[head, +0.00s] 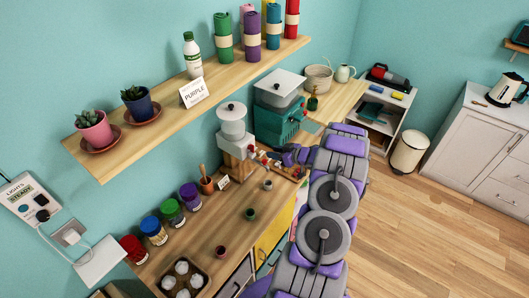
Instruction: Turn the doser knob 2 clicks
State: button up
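A white machine with a round lidded hopper (232,118) stands on the wooden counter by the wall, and it looks like the doser. A teal machine (277,124) with a grey hopper stands just behind it to the right, with small red parts on its front. I cannot make out for sure which part is the doser knob. My arm reaches up from the bottom right, and my gripper (272,158) is at the front right of the white machine, close to it. The fingers are too small and partly hidden, so I cannot tell whether they are open or touch anything.
Paint jars, including a purple jar (190,197), line the wall. Small cups (250,214) and a muffin tin (204,283) stand on the counter (212,222). A shelf (215,84) overhead carries plants, rolls and a "PURPLE" card (194,92). The floor (435,240) at right is clear.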

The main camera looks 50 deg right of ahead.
jog(key=v, duration=0.6)
jog(key=shift+s, duration=0.25)
dwell(1.1)
